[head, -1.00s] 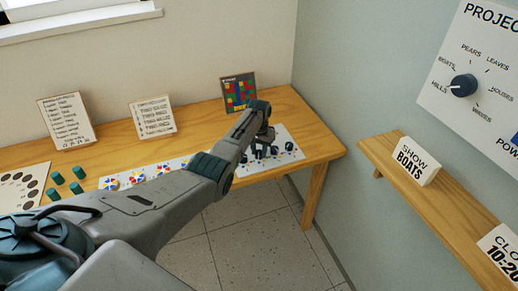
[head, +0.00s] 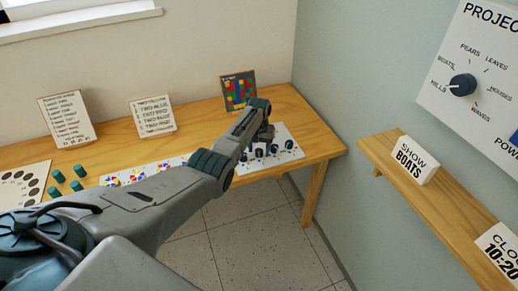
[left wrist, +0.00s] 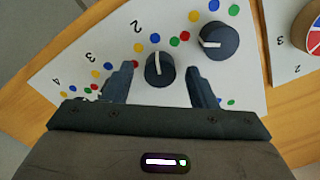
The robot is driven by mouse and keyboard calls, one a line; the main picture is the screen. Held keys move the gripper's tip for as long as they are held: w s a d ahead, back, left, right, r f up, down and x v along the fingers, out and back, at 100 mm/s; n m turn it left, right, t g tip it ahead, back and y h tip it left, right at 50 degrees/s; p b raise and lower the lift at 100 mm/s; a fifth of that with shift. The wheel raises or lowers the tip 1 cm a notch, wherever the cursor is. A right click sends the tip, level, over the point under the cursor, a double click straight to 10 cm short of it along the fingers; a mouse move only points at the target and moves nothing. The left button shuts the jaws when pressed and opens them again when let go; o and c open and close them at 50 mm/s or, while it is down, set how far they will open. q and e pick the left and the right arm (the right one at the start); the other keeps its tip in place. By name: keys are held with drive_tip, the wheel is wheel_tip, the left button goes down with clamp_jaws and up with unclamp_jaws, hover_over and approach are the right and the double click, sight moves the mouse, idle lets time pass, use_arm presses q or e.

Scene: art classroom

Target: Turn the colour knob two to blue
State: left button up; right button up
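The white knob board (head: 285,153) lies on the table's right part, and my left gripper (head: 262,140) is over it. In the left wrist view the board (left wrist: 105,40) carries printed numbers 2, 3 and 4 with coloured dots. A dark knob (left wrist: 160,68), nearest the number 2, sits between the fingertips of my left gripper (left wrist: 160,88). The fingers are open, with a gap on both sides of it. Its white pointer line points toward the top of the picture. Another dark knob (left wrist: 220,41) is to its upper right. My right gripper is not in view.
A printed card (head: 152,115) and a coloured-grid picture (head: 239,90) stand at the table's back. A sheet with colour wheels (left wrist: 300,65) lies beside the board. Green pegs (head: 67,180) are at left. A wall shelf (head: 440,200) is at right.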

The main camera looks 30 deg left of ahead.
sight(259, 151)
use_arm(q)
wheel_tip(259, 151, up, 11)
drive_tip(key=b, duration=0.1)
idle(0.6)
drive_tip(key=shift+f, duration=0.15)
